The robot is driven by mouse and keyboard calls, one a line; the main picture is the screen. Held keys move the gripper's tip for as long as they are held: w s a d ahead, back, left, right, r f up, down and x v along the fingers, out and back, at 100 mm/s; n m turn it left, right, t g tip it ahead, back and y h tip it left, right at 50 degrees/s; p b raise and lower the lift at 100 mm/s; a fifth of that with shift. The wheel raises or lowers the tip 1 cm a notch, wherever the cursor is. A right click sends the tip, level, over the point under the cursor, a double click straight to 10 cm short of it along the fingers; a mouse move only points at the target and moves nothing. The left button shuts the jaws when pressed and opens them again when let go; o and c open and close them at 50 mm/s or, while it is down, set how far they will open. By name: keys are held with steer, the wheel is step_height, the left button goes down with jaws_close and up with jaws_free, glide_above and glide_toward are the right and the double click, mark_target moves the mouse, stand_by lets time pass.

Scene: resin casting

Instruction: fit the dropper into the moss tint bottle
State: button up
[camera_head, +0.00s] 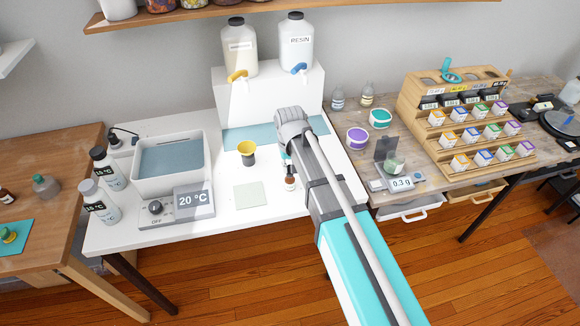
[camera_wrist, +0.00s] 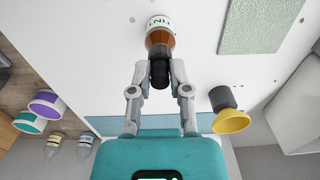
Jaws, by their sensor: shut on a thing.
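An amber tint bottle (camera_head: 290,184) with a pale label stands upright on the white table, right of the pale green mat. In the wrist view the bottle (camera_wrist: 161,36) lies straight ahead of my gripper (camera_wrist: 160,68). My gripper is shut on the black top of the dropper (camera_wrist: 160,75), one finger on each side. The black top lines up with the bottle's neck and appears to meet it. The dropper's glass tube is not visible. I cannot tell whether the dropper is fully seated. In the head view my arm partly hides the gripper (camera_head: 286,160).
A water bath (camera_head: 168,157) is further left.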

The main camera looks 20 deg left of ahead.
steer(key=o, duration=0.7)
steer(key=shift+o, duration=0.2)
steer(key=shift+r, duration=0.15)
step_height(320, 180, up, 11)
steer(key=p, duration=1.1)
stand_by(0.4)
steer(key=s+d+m, duration=0.2)
steer(key=d+m, duration=0.1)
steer(key=d, duration=1.6)
steer(key=s+d+m, duration=0.3)
steer(key=d, duration=1.5)
steer(key=shift+s+d, duration=0.35)
